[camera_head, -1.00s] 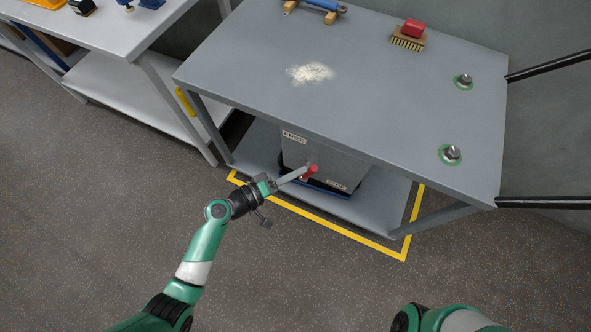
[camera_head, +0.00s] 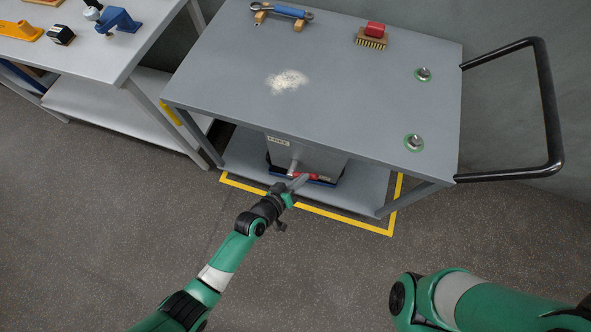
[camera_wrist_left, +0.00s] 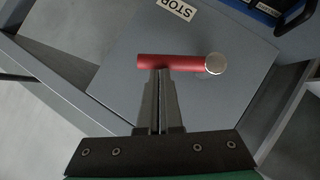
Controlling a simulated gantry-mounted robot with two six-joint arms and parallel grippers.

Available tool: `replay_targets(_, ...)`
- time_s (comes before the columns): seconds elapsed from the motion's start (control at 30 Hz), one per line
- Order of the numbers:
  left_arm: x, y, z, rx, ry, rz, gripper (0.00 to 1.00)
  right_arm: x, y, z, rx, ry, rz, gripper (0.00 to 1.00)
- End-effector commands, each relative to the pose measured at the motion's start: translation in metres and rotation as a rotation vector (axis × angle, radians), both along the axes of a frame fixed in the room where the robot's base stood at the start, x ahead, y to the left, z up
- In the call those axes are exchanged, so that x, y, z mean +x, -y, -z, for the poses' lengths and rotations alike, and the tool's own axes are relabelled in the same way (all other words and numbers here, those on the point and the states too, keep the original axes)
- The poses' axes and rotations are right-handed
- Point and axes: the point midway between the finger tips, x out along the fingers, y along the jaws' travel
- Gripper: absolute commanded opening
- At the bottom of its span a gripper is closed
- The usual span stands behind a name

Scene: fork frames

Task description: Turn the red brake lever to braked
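The red lever (camera_head: 305,175) is on the face of a grey box (camera_head: 320,161) on the cart's lower shelf. In the left wrist view the red lever (camera_wrist_left: 172,62) lies across the picture, with a round silver cap at its right end. My left gripper (camera_head: 303,181) is at the lever. In the left wrist view the left gripper's fingers (camera_wrist_left: 161,74) are together, their tips at the lever's near edge; whether they touch it I cannot tell. A STOP label (camera_wrist_left: 176,9) shows beyond the lever, and another label (camera_head: 278,141) is at the box's top. My right gripper is out of view.
The cart's grey top (camera_head: 340,110) overhangs the box. It carries a blue tool (camera_head: 282,11), a brush (camera_head: 372,37) and pale powder (camera_head: 287,81). A black handle (camera_head: 550,100) juts out right. Yellow floor tape (camera_head: 330,217) borders the cart. The floor in front is clear.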

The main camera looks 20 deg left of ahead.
Motion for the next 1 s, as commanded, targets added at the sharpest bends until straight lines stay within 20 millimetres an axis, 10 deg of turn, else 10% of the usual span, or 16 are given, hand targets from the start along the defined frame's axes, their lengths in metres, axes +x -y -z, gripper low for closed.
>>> replay_targets(1.0,0.001,0.023,0.028,-0.001,0.0,0.0,0.0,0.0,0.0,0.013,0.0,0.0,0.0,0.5)
